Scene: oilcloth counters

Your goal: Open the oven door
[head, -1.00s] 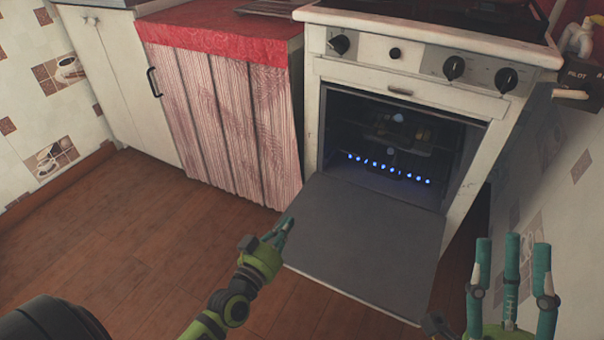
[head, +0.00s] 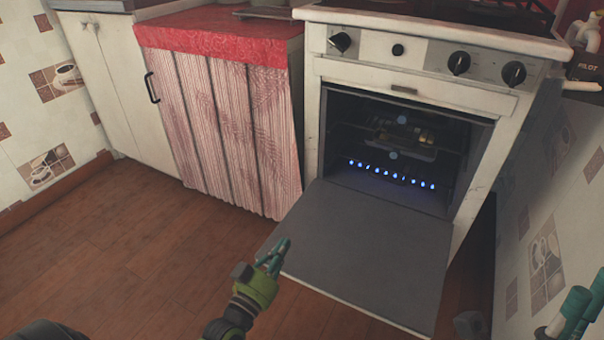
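The white oven (head: 480,103) stands right of centre in the head view. Its door (head: 360,250) is folded down, open and roughly level, with its dark inner face up. The dark cavity shows a row of blue flames (head: 392,174) and a rack with something on it that I cannot make out. My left gripper (head: 277,251) is at the door's near left edge; I cannot tell if it touches. Its fingers look close together, but their gap is unclear. My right gripper (head: 572,315) is partly in view at the lower right corner, apart from the door, its fingers cut off by the frame.
A counter with a red cloth (head: 220,38) and striped curtain (head: 215,130) stands left of the oven. A white cabinet (head: 110,80) is further left. A tiled wall (head: 555,220) is close on the right. The wooden floor (head: 130,250) at left is clear.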

